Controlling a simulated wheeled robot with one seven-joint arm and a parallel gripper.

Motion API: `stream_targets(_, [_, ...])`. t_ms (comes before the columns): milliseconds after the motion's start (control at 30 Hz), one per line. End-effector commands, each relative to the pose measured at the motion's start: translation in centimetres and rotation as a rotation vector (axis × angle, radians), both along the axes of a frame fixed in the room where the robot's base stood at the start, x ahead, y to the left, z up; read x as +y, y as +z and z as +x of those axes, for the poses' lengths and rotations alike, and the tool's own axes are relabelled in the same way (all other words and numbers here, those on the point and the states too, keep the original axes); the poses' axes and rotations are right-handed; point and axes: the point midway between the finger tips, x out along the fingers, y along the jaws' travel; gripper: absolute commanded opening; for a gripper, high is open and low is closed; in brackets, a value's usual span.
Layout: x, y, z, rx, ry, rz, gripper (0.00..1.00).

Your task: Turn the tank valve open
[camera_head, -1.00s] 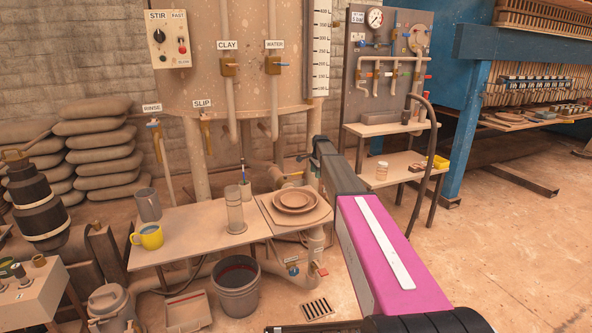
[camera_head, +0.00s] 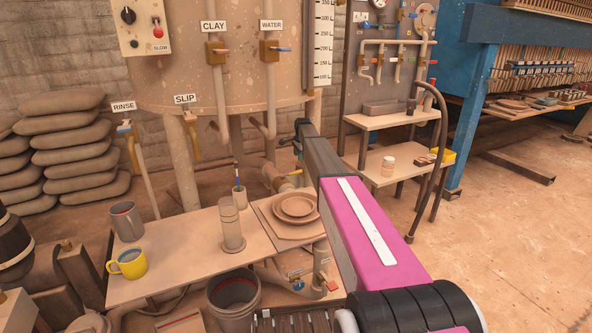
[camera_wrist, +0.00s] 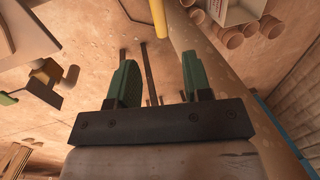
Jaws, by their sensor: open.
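The big tank (camera_head: 240,80) stands at the back. Its front has a clay valve (camera_head: 216,50) with a red-tipped handle and a water valve (camera_head: 268,50) with a blue handle. A rinse valve (camera_head: 124,127) and a slip valve (camera_head: 190,120) sit lower left. Two valves are on the pipe below the bench, one blue-handled (camera_head: 297,284) and one red-handled (camera_head: 331,285). I cannot tell which is the tank valve. My gripper (camera_head: 300,130) is before the tank's lower right. In the wrist view its green fingers (camera_wrist: 158,65) are apart and empty; a brown valve-like block (camera_wrist: 47,76) lies left of them.
The bench (camera_head: 180,255) holds a grey jug (camera_head: 126,222), a yellow mug (camera_head: 127,263), a clear cylinder (camera_head: 231,225) and stacked plates (camera_head: 297,207). A bucket (camera_head: 233,298) stands below. Floor at right is clear.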

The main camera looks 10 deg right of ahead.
Motion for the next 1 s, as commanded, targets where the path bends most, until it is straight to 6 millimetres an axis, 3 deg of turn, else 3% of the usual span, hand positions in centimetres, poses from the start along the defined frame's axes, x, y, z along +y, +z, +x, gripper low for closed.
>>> stream_targets(600, [0.6,-9.1,1.8,0.001,0.000,0.001,0.45])
stream_targets(967, [0.6,-9.9,1.9,0.000,0.000,0.000,0.45])
stream_targets(1000, [0.6,-9.9,1.9,0.000,0.000,0.000,0.39])
